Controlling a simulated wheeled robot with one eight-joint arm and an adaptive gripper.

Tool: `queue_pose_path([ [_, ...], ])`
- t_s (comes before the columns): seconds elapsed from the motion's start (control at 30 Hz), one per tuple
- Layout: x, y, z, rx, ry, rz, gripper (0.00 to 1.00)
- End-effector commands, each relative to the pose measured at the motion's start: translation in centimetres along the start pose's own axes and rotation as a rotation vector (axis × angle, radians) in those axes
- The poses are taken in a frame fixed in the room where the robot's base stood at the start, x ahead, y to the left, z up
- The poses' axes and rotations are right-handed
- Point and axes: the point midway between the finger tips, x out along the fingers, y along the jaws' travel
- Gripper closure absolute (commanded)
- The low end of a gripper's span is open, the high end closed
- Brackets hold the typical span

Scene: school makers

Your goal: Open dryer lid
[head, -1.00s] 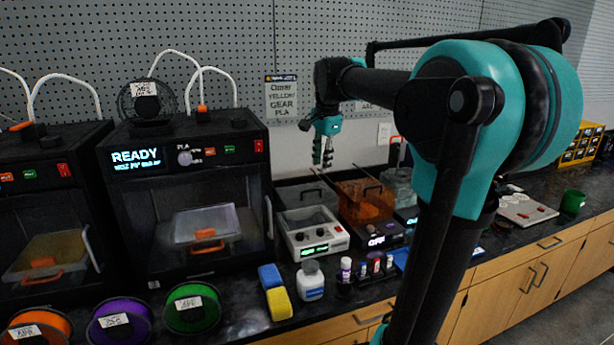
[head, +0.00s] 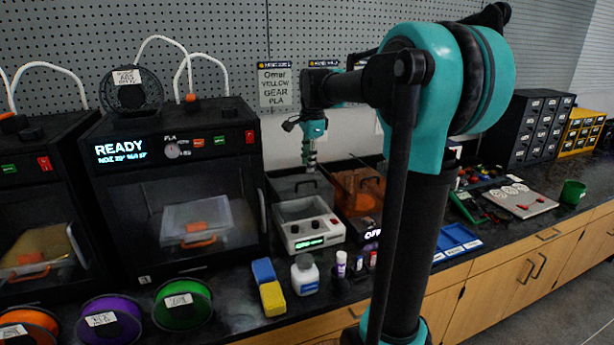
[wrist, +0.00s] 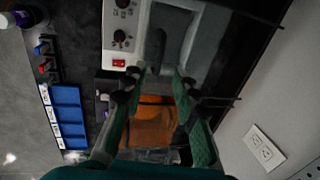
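The units with lids stand on the bench below my gripper (head: 309,158). One is a white box (head: 307,228) with knobs, a red switch and a green display; a grey see-through cover (head: 290,189) is at its back. Beside it is a dark unit with an orange see-through lid (head: 358,192). No label shows which is the dryer. My gripper points down above the back of the white box, apparently not touching it. In the wrist view its green fingers (wrist: 160,78) are spread with nothing held. The white box (wrist: 122,35) and orange lid (wrist: 152,128) show beyond them.
Two black printers stand at left, including one reading READY (head: 165,190). Spools (head: 182,305), a blue and yellow sponge (head: 272,298), a white bottle (head: 305,275) and small vials line the front edge. A blue tray (head: 455,240) lies to the right. A pegboard wall is behind.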

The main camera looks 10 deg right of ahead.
Motion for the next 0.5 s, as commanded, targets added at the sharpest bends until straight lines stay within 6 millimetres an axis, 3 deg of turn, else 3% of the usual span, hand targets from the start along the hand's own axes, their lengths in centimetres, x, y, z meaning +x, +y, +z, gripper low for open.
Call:
queue_pose_path([
  [0.23,4.1,0.0,0.0,0.000,0.000,0.000,0.71],
  [0.5,5.8,0.0,0.0,0.000,0.000,0.000,0.71],
])
